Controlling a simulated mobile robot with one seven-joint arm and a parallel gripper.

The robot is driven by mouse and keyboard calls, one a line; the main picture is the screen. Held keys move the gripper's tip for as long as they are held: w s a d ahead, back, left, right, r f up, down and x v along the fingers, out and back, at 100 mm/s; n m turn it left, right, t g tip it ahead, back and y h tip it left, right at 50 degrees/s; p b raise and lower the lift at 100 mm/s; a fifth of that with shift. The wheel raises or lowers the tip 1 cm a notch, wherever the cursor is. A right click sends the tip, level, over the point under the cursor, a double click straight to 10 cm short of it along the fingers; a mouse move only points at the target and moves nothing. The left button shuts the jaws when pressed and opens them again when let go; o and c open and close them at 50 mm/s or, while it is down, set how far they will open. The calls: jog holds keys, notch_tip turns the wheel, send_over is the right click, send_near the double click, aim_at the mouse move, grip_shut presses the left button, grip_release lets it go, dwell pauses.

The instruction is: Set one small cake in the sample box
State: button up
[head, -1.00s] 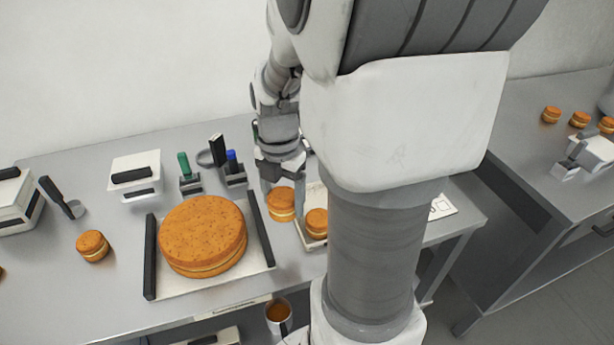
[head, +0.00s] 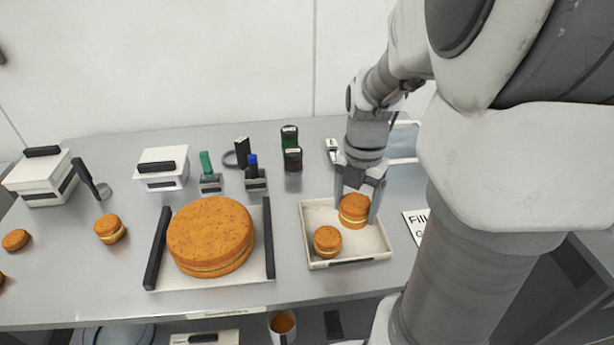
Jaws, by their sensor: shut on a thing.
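My gripper (head: 358,190) points down with one finger on each side of a small round cake (head: 353,209), orange-brown with a pale cream layer, and is shut on it. This cake is over the back right part of a shallow open white box (head: 384,252) with a dark label strip on its front. Whether the cake touches the box floor I cannot tell. A second small cake (head: 327,240) sits in the front left part of the same box. The label is too small to read, so I cannot confirm that this is the sample box.
A large filled cake (head: 209,232) lies on a board with black side bars, left of the box. Loose small cakes (head: 110,228) lie farther left. Stampers (head: 254,176), dark jars (head: 291,152) and lidded white boxes (head: 162,170) stand behind. A printed card (head: 414,226) lies right.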

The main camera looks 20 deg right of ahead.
jog(key=b, duration=0.1)
send_over(320, 218)
notch_tip(320, 218, down, 7)
jog(key=shift+s+r, duration=0.1)
jog(key=shift+f+b, duration=0.55)
jog(key=shift+f, duration=1.45)
jog(key=shift+f, duration=0.1)
jog(key=o, duration=0.6)
jog(key=shift+f, duration=0.1)
notch_tip(320, 218, up, 12)
jog(key=shift+r+p, duration=0.2)
jog(key=shift+p, duration=0.75)
